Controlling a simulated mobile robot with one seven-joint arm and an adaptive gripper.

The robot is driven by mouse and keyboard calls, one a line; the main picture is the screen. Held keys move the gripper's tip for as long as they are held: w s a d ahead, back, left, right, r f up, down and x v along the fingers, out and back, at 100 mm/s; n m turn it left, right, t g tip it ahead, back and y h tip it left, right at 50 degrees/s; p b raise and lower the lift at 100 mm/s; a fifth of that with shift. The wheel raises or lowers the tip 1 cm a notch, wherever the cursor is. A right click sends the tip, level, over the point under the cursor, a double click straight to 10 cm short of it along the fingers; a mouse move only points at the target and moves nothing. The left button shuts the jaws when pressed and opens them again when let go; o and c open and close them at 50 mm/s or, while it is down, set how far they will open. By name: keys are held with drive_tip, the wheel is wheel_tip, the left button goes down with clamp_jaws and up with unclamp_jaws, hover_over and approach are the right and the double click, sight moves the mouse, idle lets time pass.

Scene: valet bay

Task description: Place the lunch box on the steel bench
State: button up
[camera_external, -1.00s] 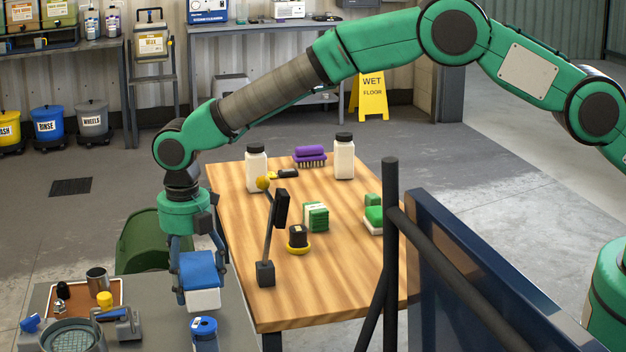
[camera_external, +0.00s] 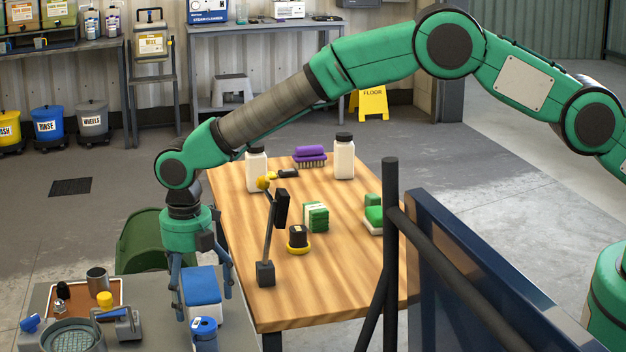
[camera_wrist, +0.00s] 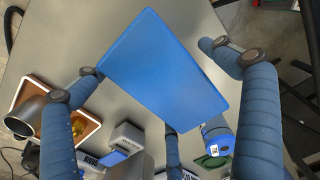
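The lunch box (camera_external: 201,284), with a blue lid and a pale body, stands on the grey steel bench (camera_external: 158,298) at the lower left. Its blue lid fills the middle of the wrist view (camera_wrist: 165,70). My gripper (camera_external: 205,306) is over it, with fingers spread on either side. The fingers are open, with a clear gap on the right side; in the wrist view (camera_wrist: 160,100) I cannot tell whether the left finger touches the lid. The box's lower front is partly hidden by a blue-topped container.
The blue-topped container (camera_external: 204,335) stands close in front of the box. The wooden table (camera_external: 340,265) with bottles and brushes is to the right.

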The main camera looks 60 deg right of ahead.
sight(193, 283)
drive_tip(key=shift+r, duration=0.15)
wheel_tip(193, 283, up, 12)
drive_tip(key=p, duration=0.2)
drive_tip(key=shift+p, duration=0.35)
idle(0.8)
